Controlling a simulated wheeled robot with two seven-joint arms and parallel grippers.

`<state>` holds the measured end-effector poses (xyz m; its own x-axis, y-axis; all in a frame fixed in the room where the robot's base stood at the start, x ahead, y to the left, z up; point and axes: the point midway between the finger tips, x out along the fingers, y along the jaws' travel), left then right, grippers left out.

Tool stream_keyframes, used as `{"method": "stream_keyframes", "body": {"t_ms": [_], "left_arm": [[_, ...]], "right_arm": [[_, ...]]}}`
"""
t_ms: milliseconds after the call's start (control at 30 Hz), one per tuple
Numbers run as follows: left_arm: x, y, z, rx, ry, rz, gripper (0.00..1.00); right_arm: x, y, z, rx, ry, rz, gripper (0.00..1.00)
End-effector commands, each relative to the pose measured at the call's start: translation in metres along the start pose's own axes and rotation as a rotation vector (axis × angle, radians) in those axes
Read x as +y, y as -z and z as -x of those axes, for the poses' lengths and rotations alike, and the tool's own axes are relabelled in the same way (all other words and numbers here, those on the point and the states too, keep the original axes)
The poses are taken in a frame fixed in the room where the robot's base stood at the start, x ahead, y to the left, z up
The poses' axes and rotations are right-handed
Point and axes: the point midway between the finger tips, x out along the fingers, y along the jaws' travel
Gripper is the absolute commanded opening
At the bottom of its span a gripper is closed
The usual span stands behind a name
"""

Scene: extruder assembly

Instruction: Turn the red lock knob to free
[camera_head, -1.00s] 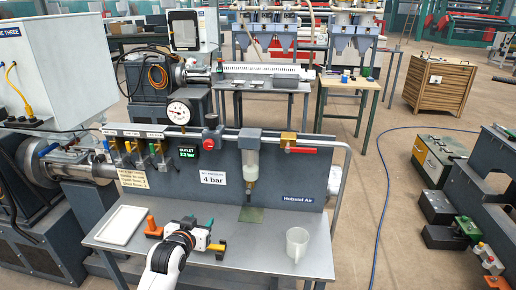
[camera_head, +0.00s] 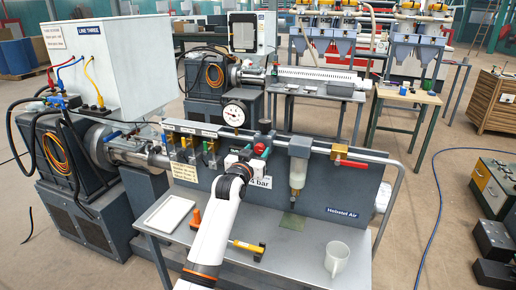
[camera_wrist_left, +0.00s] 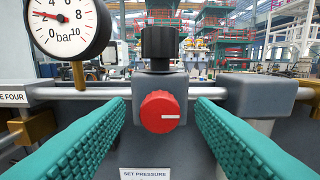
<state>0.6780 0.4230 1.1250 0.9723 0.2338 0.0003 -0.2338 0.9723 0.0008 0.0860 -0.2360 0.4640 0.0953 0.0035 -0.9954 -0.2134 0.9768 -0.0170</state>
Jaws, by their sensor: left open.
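The red lock knob (camera_wrist_left: 160,112) is on the front of a grey regulator body (camera_wrist_left: 175,85), under a black top knob (camera_wrist_left: 160,43). Its white line points right. In the head view the red knob (camera_head: 260,149) shows just beyond my left gripper (camera_head: 252,158), which partly covers the panel. In the wrist view my left gripper (camera_wrist_left: 160,105) is open, with one green ridged finger on each side of the knob. Gaps show between the knob and both fingers. My right gripper is not in view.
A round dial gauge (camera_wrist_left: 68,24) stands to the left of the regulator on the pipe. A filter bowl (camera_head: 298,172) and a red-handled valve (camera_head: 350,162) are to the right. A white tray (camera_head: 169,215), a hammer-like tool (camera_head: 246,247) and a mug (camera_head: 337,259) rest on the bench.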

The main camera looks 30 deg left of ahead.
Motion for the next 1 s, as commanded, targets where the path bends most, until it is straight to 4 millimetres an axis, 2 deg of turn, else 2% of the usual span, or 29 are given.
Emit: {"method": "stream_keyframes", "body": {"t_ms": [200,500,567,800,1000], "left_arm": [[0.000,-0.001,-0.016,0.000,0.000,0.001,0.49],[0.000,0.001,-0.018,0.001,0.000,0.001,0.49],[0.000,0.000,-0.018,0.001,0.000,0.001,0.43],[0.000,0.000,-0.018,0.001,0.000,0.000,0.05],[0.000,0.000,-0.018,0.001,0.000,0.014,0.05]], "right_arm": [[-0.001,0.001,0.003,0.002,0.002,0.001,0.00],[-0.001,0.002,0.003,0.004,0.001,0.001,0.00],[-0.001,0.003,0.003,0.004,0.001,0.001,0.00],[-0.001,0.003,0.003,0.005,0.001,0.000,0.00],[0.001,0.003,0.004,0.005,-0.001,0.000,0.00]]}}
